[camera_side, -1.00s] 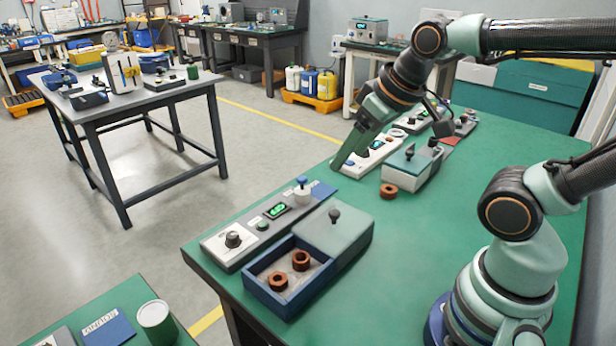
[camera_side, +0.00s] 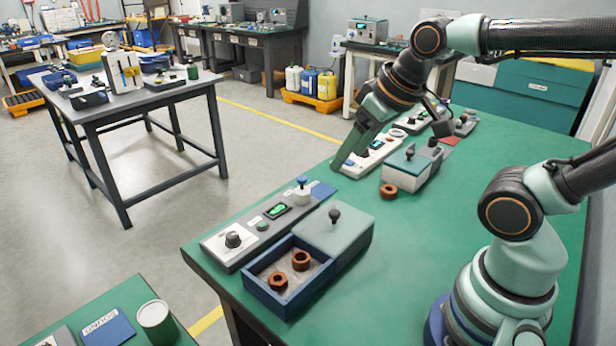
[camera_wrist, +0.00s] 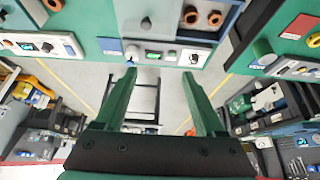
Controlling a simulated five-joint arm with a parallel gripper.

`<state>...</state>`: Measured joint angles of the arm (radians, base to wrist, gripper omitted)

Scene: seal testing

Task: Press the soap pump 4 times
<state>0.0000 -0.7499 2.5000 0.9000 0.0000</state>
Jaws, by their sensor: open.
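The likely soap pump (camera_side: 302,191) is a small white body with a blue top. It stands upright at the far right end of the grey panel, beside the green display. In the wrist view, the blue-and-white pump (camera_wrist: 130,53) shows just beyond the left fingertip. My gripper (camera_side: 341,164) is to the right of and behind the pump in the side view, apart from it. In the wrist view, my gripper (camera_wrist: 160,78) has its two green fingers spread with nothing between them.
The grey panel (camera_side: 240,252) carries a black knob and a green button. A blue box (camera_side: 284,311) with two brown rings and a grey lid stands in front of it. A second white panel (camera_side: 378,150) and a grey-green box (camera_side: 405,172) are near my gripper.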

